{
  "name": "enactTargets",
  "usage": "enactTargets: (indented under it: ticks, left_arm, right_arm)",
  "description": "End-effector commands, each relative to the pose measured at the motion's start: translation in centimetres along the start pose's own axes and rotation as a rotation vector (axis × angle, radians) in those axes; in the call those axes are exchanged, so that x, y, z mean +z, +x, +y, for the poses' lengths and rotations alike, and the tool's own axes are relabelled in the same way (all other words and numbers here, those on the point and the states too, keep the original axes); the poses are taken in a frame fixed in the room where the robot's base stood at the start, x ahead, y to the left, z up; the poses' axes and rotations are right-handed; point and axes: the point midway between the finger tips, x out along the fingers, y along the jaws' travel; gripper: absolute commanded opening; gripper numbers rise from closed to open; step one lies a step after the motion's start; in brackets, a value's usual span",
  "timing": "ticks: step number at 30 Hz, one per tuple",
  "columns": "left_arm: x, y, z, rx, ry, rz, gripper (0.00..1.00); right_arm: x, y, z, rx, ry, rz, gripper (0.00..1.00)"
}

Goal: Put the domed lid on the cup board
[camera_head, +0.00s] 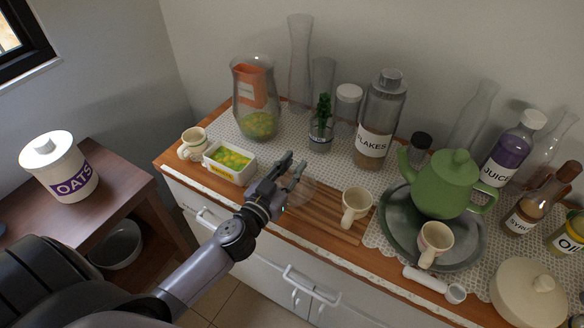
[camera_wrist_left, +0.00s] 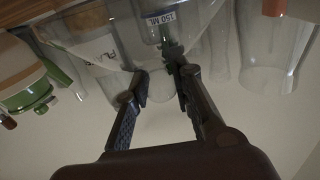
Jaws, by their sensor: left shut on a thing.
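My left gripper (camera_head: 291,172) is shut on the domed lid (camera_head: 306,194), a clear glass dome that shows only faintly in the head view. In the left wrist view, my left fingers (camera_wrist_left: 161,80) close on its knob, and the wide glass bowl of the lid (camera_wrist_left: 95,35) fills the top. The cup board (camera_head: 318,214) is a slatted wooden board at the counter's front. A cream cup (camera_head: 355,206) stands at its right part. The lid appears over the board's left part; I cannot tell whether it touches. My right gripper is not in view.
A white tub of yellow-green food (camera_head: 229,162) and a cream mug (camera_head: 193,144) stand left of the gripper. A flakes jar (camera_head: 379,120) and a small plant jar (camera_head: 321,134) are behind. A green teapot (camera_head: 446,184) sits on a grey tray (camera_head: 398,235) to the right.

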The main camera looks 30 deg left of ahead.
Motion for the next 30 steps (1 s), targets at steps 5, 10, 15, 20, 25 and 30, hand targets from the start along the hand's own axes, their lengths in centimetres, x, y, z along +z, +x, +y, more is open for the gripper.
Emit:
enactTargets:
  ticks: [5,10,15,20,25,30]
  left_arm:
    - [0.3,0.0,0.0,0.0,0.0,0.001,0.0]
    - [0.2,0.0,0.0,0.0,0.0,0.0,0.32]
    - [0.2,0.0,0.0,0.0,0.0,0.0,0.42]
    - [0.2,0.0,0.0,0.0,0.0,0.0,0.42]
    - [0.0,0.0,0.0,0.0,-0.002,0.0,0.42]
    - [0.2,-1.8,0.0,0.001,0.001,-0.004,0.42]
  right_arm:
    - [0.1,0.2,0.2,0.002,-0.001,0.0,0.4]
    - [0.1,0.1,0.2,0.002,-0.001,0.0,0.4]
    - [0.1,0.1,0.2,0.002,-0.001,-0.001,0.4]
    - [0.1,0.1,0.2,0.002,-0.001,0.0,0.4]
    - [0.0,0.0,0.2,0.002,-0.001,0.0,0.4]
    - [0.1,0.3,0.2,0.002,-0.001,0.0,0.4]
